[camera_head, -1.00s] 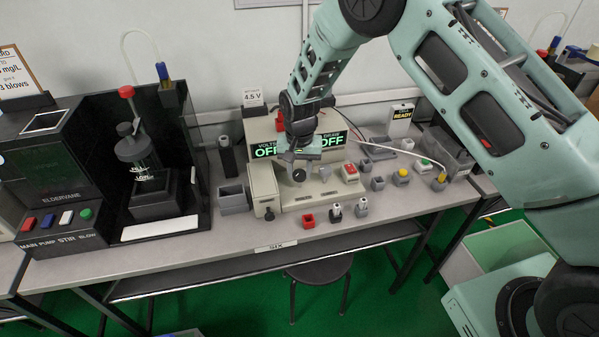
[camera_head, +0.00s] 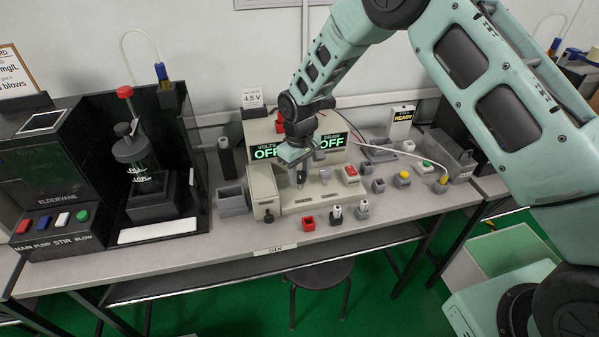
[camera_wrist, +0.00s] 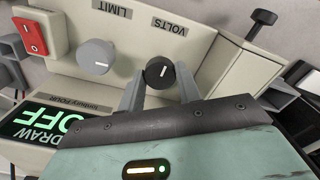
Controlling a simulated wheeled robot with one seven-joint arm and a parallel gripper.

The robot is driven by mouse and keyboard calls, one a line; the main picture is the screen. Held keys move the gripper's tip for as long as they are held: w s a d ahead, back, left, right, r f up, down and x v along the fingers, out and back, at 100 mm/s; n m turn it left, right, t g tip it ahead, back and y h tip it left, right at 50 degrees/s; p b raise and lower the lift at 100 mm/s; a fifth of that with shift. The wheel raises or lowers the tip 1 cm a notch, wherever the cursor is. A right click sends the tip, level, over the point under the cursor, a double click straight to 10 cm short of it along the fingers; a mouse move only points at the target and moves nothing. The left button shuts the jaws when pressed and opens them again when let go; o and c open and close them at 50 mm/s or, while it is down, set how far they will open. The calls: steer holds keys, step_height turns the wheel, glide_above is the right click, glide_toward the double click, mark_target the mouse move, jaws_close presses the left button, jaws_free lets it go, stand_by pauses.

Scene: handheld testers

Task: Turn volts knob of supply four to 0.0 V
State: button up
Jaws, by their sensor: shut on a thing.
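The supply (camera_head: 335,188) is a cream bench unit marked FOUR in the wrist view. Its volts knob (camera_wrist: 160,73) is dark and round with a white pointer line, beside the VOLTS label. My gripper (camera_wrist: 160,82) has its two grey fingers on either side of this knob and is shut on it. In the head view my gripper (camera_head: 300,174) reaches down to the supply's front and partly hides the knob. The volts display (camera_head: 264,152) and the draw display (camera_head: 332,141) both read OFF in green.
A grey limit knob (camera_wrist: 95,57) sits beside the volts knob, with a red switch (camera_wrist: 30,37) past it. A card (camera_head: 252,98) reading 4.5 V stands behind. A dark stirring station (camera_head: 135,175) stands left.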

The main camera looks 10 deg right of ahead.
mark_target(299, 175)
steer(key=shift+w+n, duration=0.1)
steer(key=shift+n, duration=0.3)
steer(key=o, duration=1)
step_height(299, 175, up, 18)
steer(key=b, duration=0.2)
steer(key=shift+f, duration=0.25)
steer(key=s+a+r, duration=0.2)
steer(key=s+a, duration=0.1)
steer(key=s, duration=0.6)
steer(key=s+a+r, duration=0.2)
steer(key=s, duration=0.7)
steer(key=s+d+f, duration=0.1)
steer(key=s+d, duration=0.1)
steer(key=s, duration=0.7)
steer(key=s+d+f, duration=0.1)
steer(key=s, duration=0.8)
steer(key=shift+s+d+f+n+y, duration=0.15)
steer(key=shift+d+n+y, duration=0.15)
steer(key=shift+d+n, duration=0.1)
